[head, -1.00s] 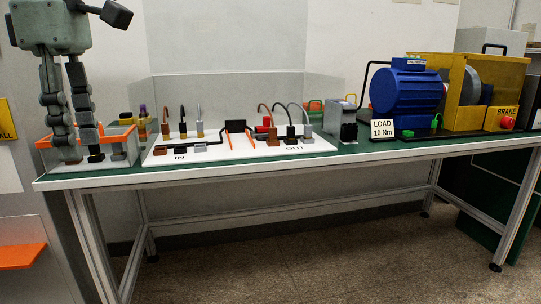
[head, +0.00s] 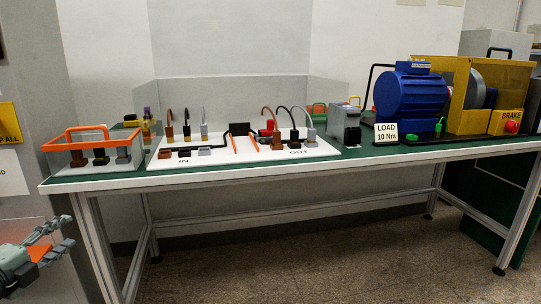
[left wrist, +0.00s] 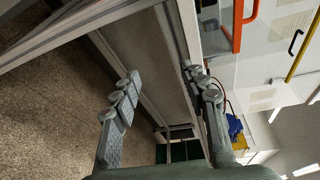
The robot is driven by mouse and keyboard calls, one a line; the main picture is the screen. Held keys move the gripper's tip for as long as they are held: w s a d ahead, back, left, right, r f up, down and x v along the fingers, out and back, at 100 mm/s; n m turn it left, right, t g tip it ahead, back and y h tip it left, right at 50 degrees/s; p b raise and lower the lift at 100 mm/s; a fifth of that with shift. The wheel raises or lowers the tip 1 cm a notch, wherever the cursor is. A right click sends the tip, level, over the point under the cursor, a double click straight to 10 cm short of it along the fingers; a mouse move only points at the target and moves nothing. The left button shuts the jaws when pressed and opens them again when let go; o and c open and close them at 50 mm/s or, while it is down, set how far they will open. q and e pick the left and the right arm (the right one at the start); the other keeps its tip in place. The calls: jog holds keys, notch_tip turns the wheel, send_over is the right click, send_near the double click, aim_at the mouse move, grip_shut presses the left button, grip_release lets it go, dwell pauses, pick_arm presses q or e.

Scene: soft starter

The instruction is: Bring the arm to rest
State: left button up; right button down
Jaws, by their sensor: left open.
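My left gripper (head: 52,243) is at the lower left of the head view, in front of the bench's left end and below the tabletop. Its fingers are spread apart and hold nothing. In the left wrist view the two fingers (left wrist: 166,95) stand apart, with the floor and the bench frame behind them. My right gripper is in neither view.
The green-topped bench (head: 230,168) carries an orange-rimmed clear bin (head: 64,160) at its left end. A white IN/OUT board (head: 225,158) with plugs stands beside it. A blue motor (head: 408,95) and yellow brake guard (head: 438,70) stand at the right. Floor below is clear.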

pick_arm(q)
jog(key=s+d+f+n+g+y, duration=0.15)
jog(key=s+f+n, duration=0.25)
jog(key=f, duration=0.4)
jog(key=s+f+n+g+y, duration=0.2)
jog(key=s+f+n+g, duration=0.15)
jog(key=f, duration=0.35)
jog(key=s+d+f+n+g+y, duration=0.1)
jog(key=s+f+n+g+y, duration=0.1)
jog(key=s+f+n, duration=0.45)
jog(key=s+d+f+n+g+h, duration=0.1)
jog(key=s+d+f+n+g, duration=0.1)
jog(key=s+d+f, duration=0.4)
jog(key=s+d+f+n+g+h, duration=0.2)
jog(key=s+d+f+g, duration=0.2)
jog(key=s+d+f, duration=0.3)
jog(key=d, duration=0.5)
jog(key=shift+f+g+p, duration=0.3)
jog(key=shift+g+p, duration=0.05)
jog(key=shift+g, duration=0.05)
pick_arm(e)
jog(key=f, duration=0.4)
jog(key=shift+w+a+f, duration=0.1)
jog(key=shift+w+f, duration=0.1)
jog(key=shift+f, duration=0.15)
pick_arm(q)
jog(key=shift+a, duration=0.1)
